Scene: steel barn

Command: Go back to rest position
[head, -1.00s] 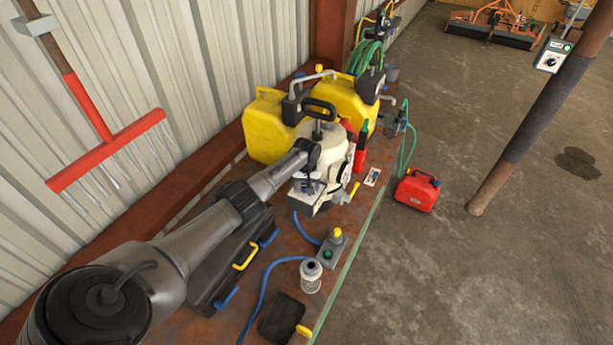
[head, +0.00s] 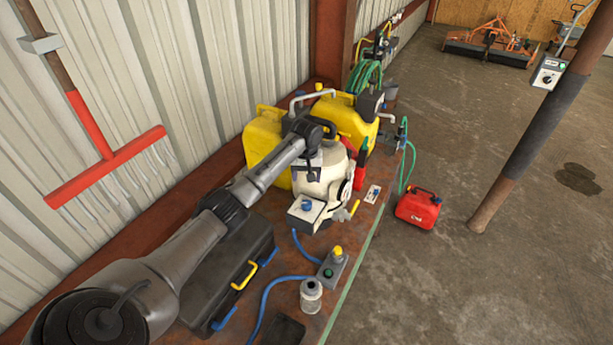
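My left arm comes in from the lower left and reaches over the bench. My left gripper (head: 307,176) hangs in front of the cream-coloured rounded machine (head: 331,183); its fingers are small and dark, and I cannot tell whether they are open or shut. The machine's front box with a blue knob (head: 307,206) is in plain view below the gripper, which appears apart from it. My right gripper is not in view.
Yellow jerrycans (head: 264,140) stand behind the machine. A black case (head: 228,272) lies under my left forearm. A grey control box (head: 332,268) and a glass jar (head: 311,295) stand near the bench's front edge. A red fuel can (head: 417,209) is on the open floor.

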